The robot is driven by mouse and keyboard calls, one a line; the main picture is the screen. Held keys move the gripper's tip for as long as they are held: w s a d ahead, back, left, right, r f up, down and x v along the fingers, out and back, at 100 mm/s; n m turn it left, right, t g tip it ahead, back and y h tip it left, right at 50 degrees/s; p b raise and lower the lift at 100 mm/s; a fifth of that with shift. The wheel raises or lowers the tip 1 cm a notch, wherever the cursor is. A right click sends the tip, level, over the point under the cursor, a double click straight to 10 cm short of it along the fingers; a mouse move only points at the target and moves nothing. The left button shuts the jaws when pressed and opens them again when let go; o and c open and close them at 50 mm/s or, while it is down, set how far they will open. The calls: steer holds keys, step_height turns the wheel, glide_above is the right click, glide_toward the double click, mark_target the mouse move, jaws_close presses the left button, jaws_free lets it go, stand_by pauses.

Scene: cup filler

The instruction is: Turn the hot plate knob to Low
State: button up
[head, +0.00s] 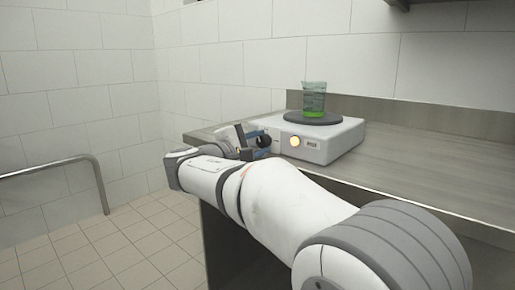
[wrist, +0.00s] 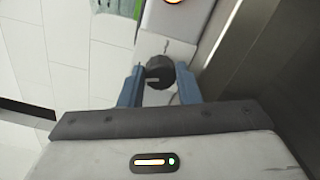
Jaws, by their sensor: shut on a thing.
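The hot plate (head: 325,140) is a white box with a dark round top, standing on the metal counter. Its dark knob (wrist: 159,69) shows between my blue fingers in the wrist view, with a light pointer mark on its face. My gripper (wrist: 160,80) is shut on the knob, one finger on each side. In the head view my gripper (head: 262,138) is at the left end of the hot plate's front and hides the knob. The Low marking cannot be read. A round orange light (head: 294,141) glows on the front panel.
A glass beaker (head: 314,98) with green liquid stands on the hot plate's top. The metal counter (head: 420,160) is clear to the right, with a raised back edge against the tiled wall. A metal rail (head: 50,168) is at the left.

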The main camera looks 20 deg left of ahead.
steer(key=shift+f, duration=0.15)
stand_by(0.4)
steer(key=o, duration=1)
steer(key=shift+s, duration=0.1)
steer(key=shift+m, duration=0.3)
